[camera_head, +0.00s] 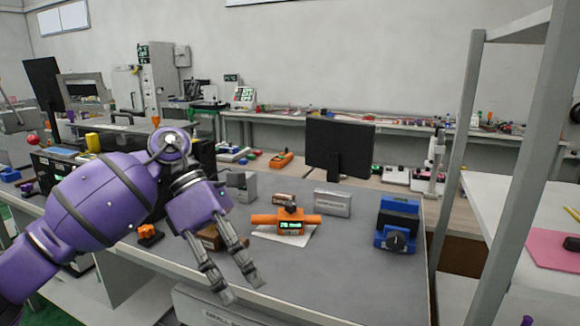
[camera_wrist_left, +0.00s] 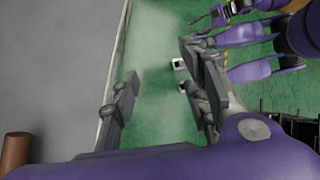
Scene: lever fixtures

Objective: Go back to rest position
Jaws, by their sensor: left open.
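My left gripper (camera_head: 242,288) hangs over the front edge of the grey workbench (camera_head: 350,265), fingers pointing down and apart, with nothing between them. The left wrist view shows the same open fingers (camera_wrist_left: 158,85), with green floor behind them and the bench edge to the left. The purple left arm reaches in from the left. An orange device (camera_head: 290,226) with a green display stands on the bench, behind and right of the gripper, apart from it. My right gripper cannot be made out in either view.
A blue device (camera_head: 397,222) with a black knob stands at the bench's right. A black monitor (camera_head: 340,148) stands behind, with a silver box (camera_head: 332,203) before it. An orange knob (camera_head: 150,235) is left of the gripper. A grey rack post (camera_head: 460,150) rises right. The bench's front right is clear.

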